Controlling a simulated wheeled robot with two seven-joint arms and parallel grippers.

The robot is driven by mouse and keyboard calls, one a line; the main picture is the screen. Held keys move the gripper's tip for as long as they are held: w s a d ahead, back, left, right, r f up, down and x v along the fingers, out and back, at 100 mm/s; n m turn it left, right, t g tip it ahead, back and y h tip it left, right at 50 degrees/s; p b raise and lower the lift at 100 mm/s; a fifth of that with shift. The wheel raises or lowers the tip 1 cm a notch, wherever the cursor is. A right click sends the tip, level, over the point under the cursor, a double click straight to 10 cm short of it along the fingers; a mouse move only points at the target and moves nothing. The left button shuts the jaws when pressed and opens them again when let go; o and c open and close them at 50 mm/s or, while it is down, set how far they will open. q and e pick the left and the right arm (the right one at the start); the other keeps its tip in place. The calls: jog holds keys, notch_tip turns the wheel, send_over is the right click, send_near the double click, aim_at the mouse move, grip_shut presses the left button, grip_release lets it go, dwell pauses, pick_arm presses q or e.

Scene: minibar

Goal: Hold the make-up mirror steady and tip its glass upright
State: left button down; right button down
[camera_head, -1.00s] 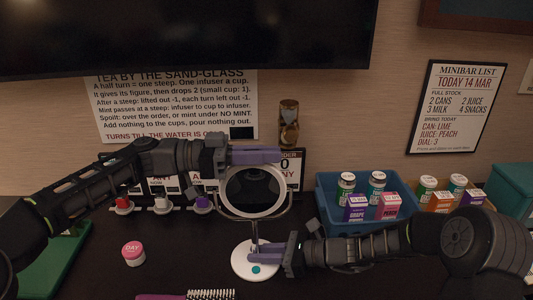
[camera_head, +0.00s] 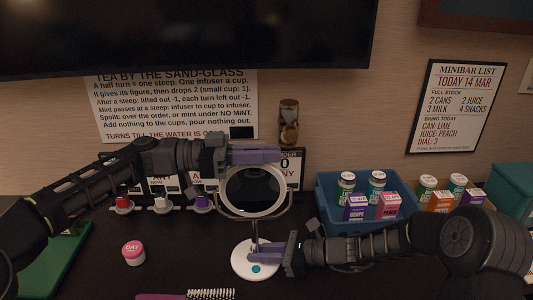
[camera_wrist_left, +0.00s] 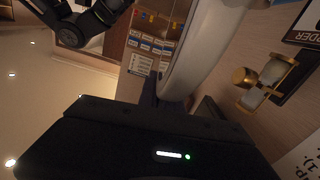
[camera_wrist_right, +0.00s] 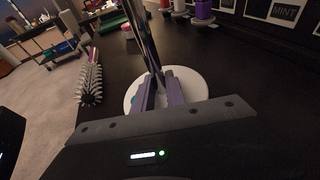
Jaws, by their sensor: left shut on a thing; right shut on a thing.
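The make-up mirror has a round dark glass in a white ring (camera_head: 253,214), held in a wire yoke on a thin stem above a round white base (camera_head: 243,269). The glass faces the head camera and looks close to upright. My left gripper (camera_head: 268,156) is shut on the top of the ring; the ring also fills the middle of the left wrist view (camera_wrist_left: 190,55). My right gripper (camera_head: 262,254) is shut on the stem (camera_wrist_right: 148,45) just above the base. The base stands flat on the dark counter.
A blue crate (camera_head: 343,228) with small bottles and juice boxes stands to the right. A pink-lidded jar (camera_head: 133,252) and a hairbrush (camera_head: 208,295) lie to the left and front. A sand-glass (camera_head: 288,122) is behind the mirror. A green tray (camera_head: 58,262) is far left.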

pick_arm(q)
jog(key=shift+s+f, duration=0.1)
jog(key=shift+f, duration=0.1)
jog(key=c, duration=1.5)
grip_release()
jog(key=shift+w, duration=0.2)
jog(key=shift+a, duration=0.1)
jog(key=shift+s+a+f, duration=0.1)
jog(key=shift+a, duration=2.35)
jog(key=shift+s+a+f, duration=0.1)
jog(key=shift+a, duration=2.35)
jog(key=a, duration=0.3)
jog(key=shift+w+a+r, duration=0.15)
jog(key=shift+a+r, duration=0.15)
jog(key=shift+a, duration=0.1)
